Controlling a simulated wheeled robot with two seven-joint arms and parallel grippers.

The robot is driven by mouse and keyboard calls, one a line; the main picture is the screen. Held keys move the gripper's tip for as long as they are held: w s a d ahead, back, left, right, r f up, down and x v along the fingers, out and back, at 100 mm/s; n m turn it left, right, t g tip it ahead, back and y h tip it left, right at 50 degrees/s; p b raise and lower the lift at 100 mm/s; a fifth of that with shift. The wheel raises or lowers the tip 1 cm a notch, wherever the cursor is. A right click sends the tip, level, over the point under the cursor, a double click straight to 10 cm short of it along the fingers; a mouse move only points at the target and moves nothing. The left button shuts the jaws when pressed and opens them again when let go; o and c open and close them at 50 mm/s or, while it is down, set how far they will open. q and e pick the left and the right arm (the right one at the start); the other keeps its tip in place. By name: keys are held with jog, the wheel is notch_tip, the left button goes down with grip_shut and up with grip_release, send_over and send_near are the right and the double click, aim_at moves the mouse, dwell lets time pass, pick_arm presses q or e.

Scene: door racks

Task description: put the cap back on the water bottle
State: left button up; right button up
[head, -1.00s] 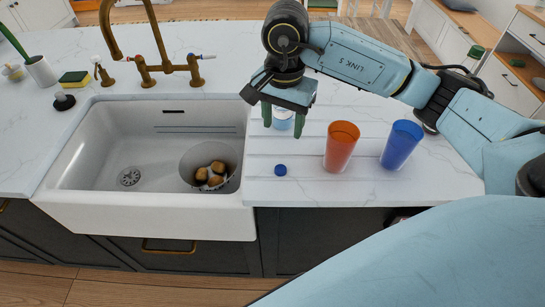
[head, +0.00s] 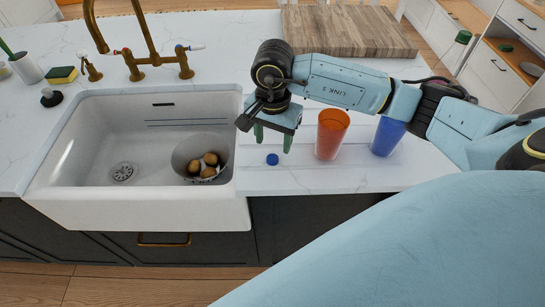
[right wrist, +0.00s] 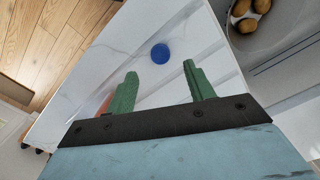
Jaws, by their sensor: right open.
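The blue bottle cap (head: 272,159) lies on the white counter between the sink and the orange cup. It also shows in the right wrist view (right wrist: 160,53), just beyond the fingertips and roughly centred between them. My right gripper (head: 273,140) is open and empty, with its green fingers pointing down just behind the cap in the head view. The two spread fingers (right wrist: 159,72) show in the right wrist view too. The water bottle cannot be made out now; the gripper and arm cover the area behind. My left gripper is not in view.
An orange cup (head: 331,135) stands close to the right of the gripper, with a blue cup (head: 387,136) beyond it. To the left is a sink (head: 95,205) with a bowl (head: 181,160) of several brown items. A wooden board (head: 345,30) lies behind my arm.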

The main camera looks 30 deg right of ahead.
aim_at(273, 157)
jog(key=shift+f+p, duration=0.35)
jog(key=shift+f, duration=2.25)
jog(key=c, duration=1)
